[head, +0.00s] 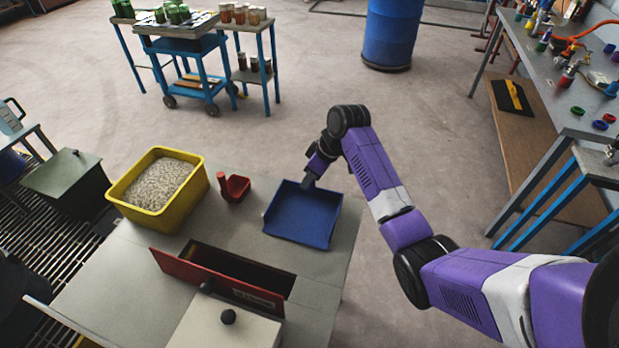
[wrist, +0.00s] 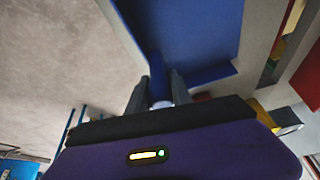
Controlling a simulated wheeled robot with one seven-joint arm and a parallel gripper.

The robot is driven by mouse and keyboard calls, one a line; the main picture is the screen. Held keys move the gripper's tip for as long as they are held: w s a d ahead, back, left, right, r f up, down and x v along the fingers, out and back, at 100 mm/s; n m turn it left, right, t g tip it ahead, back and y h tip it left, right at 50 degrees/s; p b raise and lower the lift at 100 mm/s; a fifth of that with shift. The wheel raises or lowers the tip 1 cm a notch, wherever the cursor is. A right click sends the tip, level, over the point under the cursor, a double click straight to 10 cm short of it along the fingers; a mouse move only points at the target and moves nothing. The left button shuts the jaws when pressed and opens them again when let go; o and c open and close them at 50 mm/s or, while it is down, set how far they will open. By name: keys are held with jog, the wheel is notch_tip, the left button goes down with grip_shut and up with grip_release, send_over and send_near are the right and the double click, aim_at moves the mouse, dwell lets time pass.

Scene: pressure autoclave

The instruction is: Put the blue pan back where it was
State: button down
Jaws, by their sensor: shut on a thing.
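The blue pan (head: 303,214) is a shallow rectangular tray at the right end of the grey table (head: 335,270). It looks flat on or very close to the tabletop; I cannot tell if it touches. My gripper (head: 309,181) is at the pan's far edge, shut on it. In the wrist view the blue pan (wrist: 190,40) fills the upper middle, and my gripper (wrist: 161,88) has its two fingers around a blue part at the pan's edge. The fingertips are partly hidden in the head view.
Left of the pan are a red scoop (head: 234,187) and a yellow bin (head: 160,190) of pale granules. A blue barrel (head: 392,35) and a workbench (head: 560,90) stand beyond.

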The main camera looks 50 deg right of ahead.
jog(key=shift+f, duration=0.2)
jog(key=shift+f, duration=0.15)
jog(key=c, duration=1.1)
grip_release()
jog(key=shift+c, duration=0.2)
jog(key=v, duration=1.2)
jog(key=shift+b, duration=0.45)
